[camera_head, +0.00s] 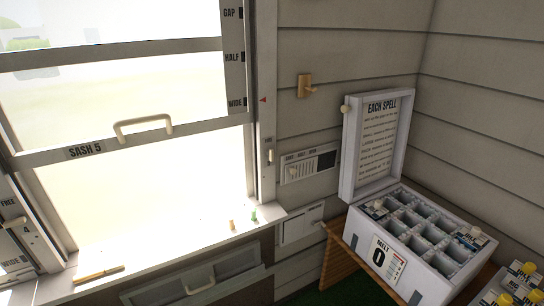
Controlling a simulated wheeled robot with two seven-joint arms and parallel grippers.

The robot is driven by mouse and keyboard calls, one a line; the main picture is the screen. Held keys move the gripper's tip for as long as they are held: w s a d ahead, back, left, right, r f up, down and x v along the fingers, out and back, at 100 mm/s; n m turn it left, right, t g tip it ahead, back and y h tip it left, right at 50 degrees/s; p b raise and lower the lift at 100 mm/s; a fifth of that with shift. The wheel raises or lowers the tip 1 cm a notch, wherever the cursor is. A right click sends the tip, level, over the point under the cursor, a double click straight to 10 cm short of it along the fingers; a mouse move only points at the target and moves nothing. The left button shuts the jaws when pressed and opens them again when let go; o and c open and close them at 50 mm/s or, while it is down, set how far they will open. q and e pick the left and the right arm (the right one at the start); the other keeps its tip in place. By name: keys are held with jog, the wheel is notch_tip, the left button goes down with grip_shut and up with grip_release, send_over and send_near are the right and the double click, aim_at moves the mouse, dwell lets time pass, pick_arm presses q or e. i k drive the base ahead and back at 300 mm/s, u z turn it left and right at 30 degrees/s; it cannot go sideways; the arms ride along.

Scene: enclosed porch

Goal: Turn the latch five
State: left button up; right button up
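A window sash labelled "SASH 5" (85,151) is at the left, with a pale handle (143,127) on its bottom rail. Bright glass or open space shows above and below that rail. On the right jamb is a small pale latch (270,156) under a tiny label I cannot read clearly; I cannot tell which way it is turned. A scale reading GAP, HALF and WIDE (235,58) runs along the upper right, with a red pointer (263,100) beside WIDE. Neither gripper is in view.
The sill (160,248) holds a wooden stick (98,274) and small pegs (254,215). A wall hook (306,87), a slider panel (308,166) and an open white compartment box (420,240) are at the right.

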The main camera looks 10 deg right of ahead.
aim_at(270, 153)
jog(key=u, duration=2.15)
jog(key=i, duration=0.4)
jog(key=z, duration=1.5)
